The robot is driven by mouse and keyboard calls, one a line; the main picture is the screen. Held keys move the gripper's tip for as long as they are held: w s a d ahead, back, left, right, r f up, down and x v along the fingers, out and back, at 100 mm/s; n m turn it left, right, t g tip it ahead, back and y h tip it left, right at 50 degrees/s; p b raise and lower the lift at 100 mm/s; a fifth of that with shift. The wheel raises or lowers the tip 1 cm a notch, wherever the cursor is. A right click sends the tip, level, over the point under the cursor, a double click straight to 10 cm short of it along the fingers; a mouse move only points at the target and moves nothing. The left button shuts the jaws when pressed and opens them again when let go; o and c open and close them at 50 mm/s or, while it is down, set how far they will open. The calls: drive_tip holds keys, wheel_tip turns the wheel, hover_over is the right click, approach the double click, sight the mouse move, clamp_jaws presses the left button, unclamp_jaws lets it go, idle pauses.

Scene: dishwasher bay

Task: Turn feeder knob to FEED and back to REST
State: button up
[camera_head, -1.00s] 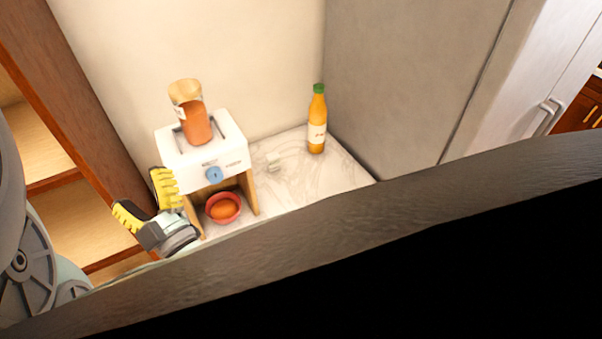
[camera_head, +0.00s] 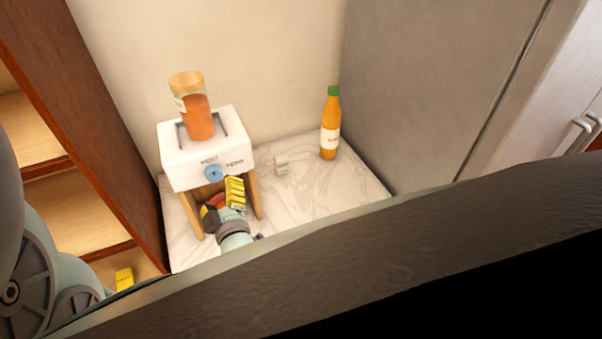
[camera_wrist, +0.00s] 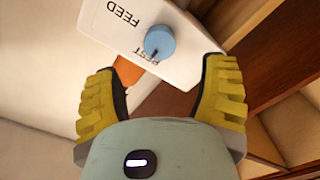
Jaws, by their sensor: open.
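The feeder (camera_head: 205,150) is a white box on wooden legs with a jar standing on top. Its round blue knob (camera_head: 213,173) is on the front face. In the wrist view the knob (camera_wrist: 160,41) has a dark mark pointing to the REST label; the FEED label (camera_wrist: 124,15) is farther along the panel. My gripper (camera_head: 221,202) is in front of the feeder, just below the knob. In the wrist view its yellow fingers (camera_wrist: 158,80) are spread wide and empty, with the knob lying ahead between them, apart from both.
A jar (camera_head: 197,115) with orange contents stands on the feeder. A red bowl (camera_head: 216,201) under it is mostly hidden by my gripper. Wooden shelves are at left.

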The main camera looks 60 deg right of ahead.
sight(214, 176)
drive_tip(key=shift+b+x, duration=0.35)
drive_tip(key=shift+x, duration=3.2)
drive_tip(key=shift+c, duration=0.4)
